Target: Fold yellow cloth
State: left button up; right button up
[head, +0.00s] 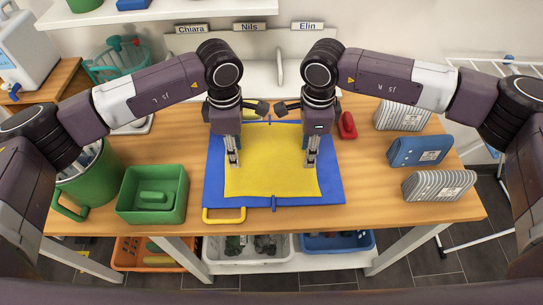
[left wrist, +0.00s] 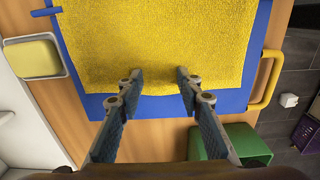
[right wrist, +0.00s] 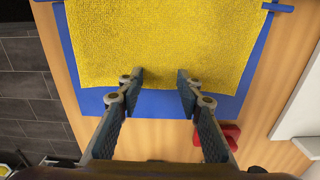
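The yellow cloth (head: 270,178) lies spread flat on a blue board (head: 214,178) on the wooden table. My left gripper (head: 233,163) points down at the cloth's left edge. In the left wrist view the left gripper (left wrist: 162,78) has its fingers apart, with the cloth's edge (left wrist: 160,45) at the fingertips. My right gripper (head: 311,163) points down at the cloth's right edge. In the right wrist view the right gripper (right wrist: 160,77) also has its fingers apart at the cloth's edge (right wrist: 160,40). I cannot tell whether the fingertips touch the cloth.
A green bin (head: 152,194) and a green bucket (head: 92,185) stand left of the board. A red object (head: 347,126), a blue folded bundle (head: 420,151) and grey striped bundles (head: 438,186) lie to the right. The board has a yellow handle (head: 224,215) at its front.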

pick_arm(q)
jog(key=shift+f, duration=0.1)
pick_arm(e)
jog(key=shift+f, duration=0.1)
pick_arm(q)
jog(key=shift+s+f, duration=0.1)
jog(key=shift+f, duration=0.05)
grip_shut()
pick_arm(e)
jog(key=shift+s+f, duration=0.1)
jog(key=shift+f, duration=0.05)
grip_shut()
